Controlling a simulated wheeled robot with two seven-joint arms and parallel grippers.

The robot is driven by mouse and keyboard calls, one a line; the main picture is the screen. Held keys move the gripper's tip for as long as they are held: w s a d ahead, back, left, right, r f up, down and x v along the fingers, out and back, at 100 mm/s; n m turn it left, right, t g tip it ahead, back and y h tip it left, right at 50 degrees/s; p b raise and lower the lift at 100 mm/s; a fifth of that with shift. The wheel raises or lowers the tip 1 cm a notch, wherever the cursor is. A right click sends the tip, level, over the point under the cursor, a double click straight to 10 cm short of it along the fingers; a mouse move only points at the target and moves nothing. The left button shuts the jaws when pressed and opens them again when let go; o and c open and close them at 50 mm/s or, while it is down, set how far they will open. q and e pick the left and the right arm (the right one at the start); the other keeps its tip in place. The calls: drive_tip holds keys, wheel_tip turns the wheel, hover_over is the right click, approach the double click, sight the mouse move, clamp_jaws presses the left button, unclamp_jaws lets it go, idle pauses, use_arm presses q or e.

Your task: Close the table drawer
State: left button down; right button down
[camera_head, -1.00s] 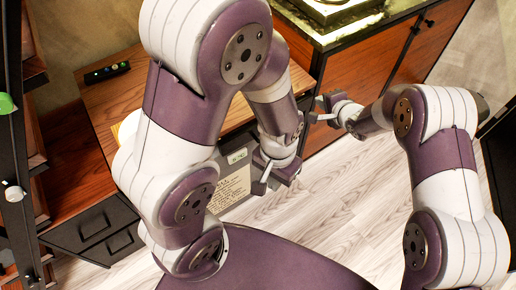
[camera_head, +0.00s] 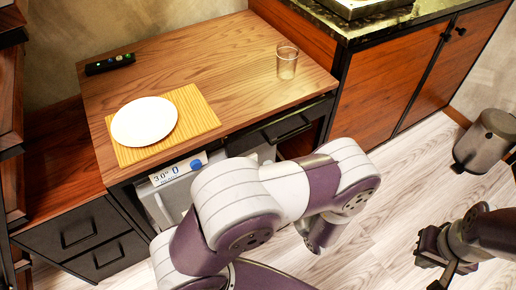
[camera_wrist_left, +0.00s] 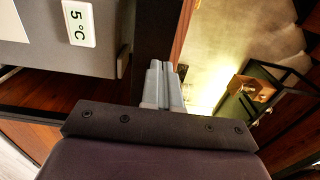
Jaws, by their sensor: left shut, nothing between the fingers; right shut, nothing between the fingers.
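The wooden table (camera_head: 235,55) stands in the head view. Its dark drawer front with a black bar handle (camera_head: 287,128) sits under the right part of the front edge. I cannot tell exactly how far the drawer stands out. My left arm reaches in below the drawer; its fingertips are hidden in the head view. In the left wrist view my left gripper (camera_wrist_left: 163,85) is shut and empty, beside a dark upright post and a grey appliance. My right gripper (camera_head: 444,268) is shut and empty above the floor at the lower right, well away from the drawer.
On the table are a white plate (camera_head: 144,121) on a yellow mat (camera_head: 200,115), a glass (camera_head: 287,62) and a black remote (camera_head: 110,64). A grey appliance (camera_head: 178,172) stands underneath. A wooden cabinet (camera_head: 392,88) adjoins at right, with a bin (camera_head: 483,142) beyond. Floor between is clear.

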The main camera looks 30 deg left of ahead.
sight(249, 141)
use_arm(q)
drive_tip(key=b+x, duration=0.1)
drive_tip(key=x, duration=0.7)
drive_tip(key=shift+w+a, duration=0.2)
drive_tip(key=shift+a, duration=0.1)
drive_tip(key=x, duration=0.4)
drive_tip(key=shift+r+p, duration=0.1)
drive_tip(key=shift+p, duration=0.3)
drive_tip(key=shift+d, duration=0.1)
